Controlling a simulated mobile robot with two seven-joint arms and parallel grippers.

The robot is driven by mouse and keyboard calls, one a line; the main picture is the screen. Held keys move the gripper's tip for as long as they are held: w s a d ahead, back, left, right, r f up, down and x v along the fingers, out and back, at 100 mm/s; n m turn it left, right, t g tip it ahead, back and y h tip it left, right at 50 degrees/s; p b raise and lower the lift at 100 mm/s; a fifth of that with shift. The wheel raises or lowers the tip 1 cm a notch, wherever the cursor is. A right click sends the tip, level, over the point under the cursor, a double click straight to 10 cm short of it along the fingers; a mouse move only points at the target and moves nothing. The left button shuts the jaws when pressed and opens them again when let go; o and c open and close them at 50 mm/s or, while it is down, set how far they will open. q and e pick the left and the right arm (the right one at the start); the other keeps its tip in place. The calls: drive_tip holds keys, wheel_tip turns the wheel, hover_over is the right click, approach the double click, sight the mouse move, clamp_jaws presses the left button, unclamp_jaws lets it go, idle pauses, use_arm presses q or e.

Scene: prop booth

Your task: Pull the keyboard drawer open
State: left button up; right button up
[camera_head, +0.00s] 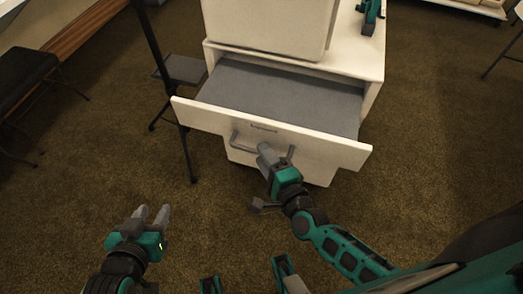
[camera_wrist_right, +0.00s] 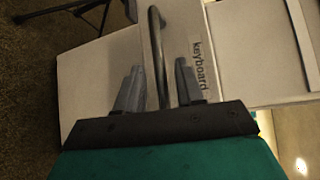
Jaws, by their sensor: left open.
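The keyboard drawer (camera_head: 285,95) stands well out of the white cabinet (camera_head: 360,60), with its grey, bare inside showing. Its white front (camera_head: 330,150) carries a grey bar handle (camera_head: 240,142) below a small label. In the right wrist view the label (camera_wrist_right: 198,65) reads "keyboard". My right gripper (camera_head: 268,155) is at the handle. In the wrist view its two fingers stand apart on either side of the handle bar (camera_wrist_right: 156,40), with gaps showing between bar and fingers. My left gripper (camera_head: 151,214) is open and empty, low over the carpet, away from the drawer.
A white box-shaped object (camera_head: 270,25) stands on the cabinet top, with a teal item (camera_head: 370,15) to its right. A thin black stand (camera_head: 170,80) rises close to the drawer's left end. A dark stool (camera_head: 25,70) is at far left. The carpet in front is clear.

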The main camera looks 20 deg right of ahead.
use_arm(q)
drive_tip(key=shift+s+a+f, duration=0.2)
drive_tip(key=shift+s+a, duration=0.05)
use_arm(e)
drive_tip(key=v, duration=0.5)
drive_tip(key=shift+s, duration=0.2)
use_arm(q)
drive_tip(key=shift+d+r, duration=0.1)
drive_tip(key=shift+r, duration=0.05)
drive_tip(key=shift+y, duration=0.4)
drive_tip(key=r+p, duration=0.1)
drive_tip(key=p, duration=0.1)
drive_tip(key=a+r+p, duration=0.1)
drive_tip(key=p, duration=0.1)
drive_tip(key=s+a+r+p, duration=0.1)
drive_tip(key=p, duration=0.1)
drive_tip(key=shift+r, duration=0.2)
use_arm(e)
drive_tip(key=s+d+r+n+g, duration=0.1)
drive_tip(key=d+r+n+g, duration=0.1)
drive_tip(key=n, duration=0.8)
drive_tip(key=s+d+r+n+g+h, duration=0.1)
drive_tip(key=s+d+r+n+g, duration=0.1)
drive_tip(key=n, duration=0.8)
drive_tip(key=shift+s+d+g, duration=0.35)
drive_tip(key=shift+d+g, duration=0.25)
use_arm(q)
drive_tip(key=shift+d, duration=0.1)
use_arm(e)
drive_tip(key=shift+r, duration=0.1)
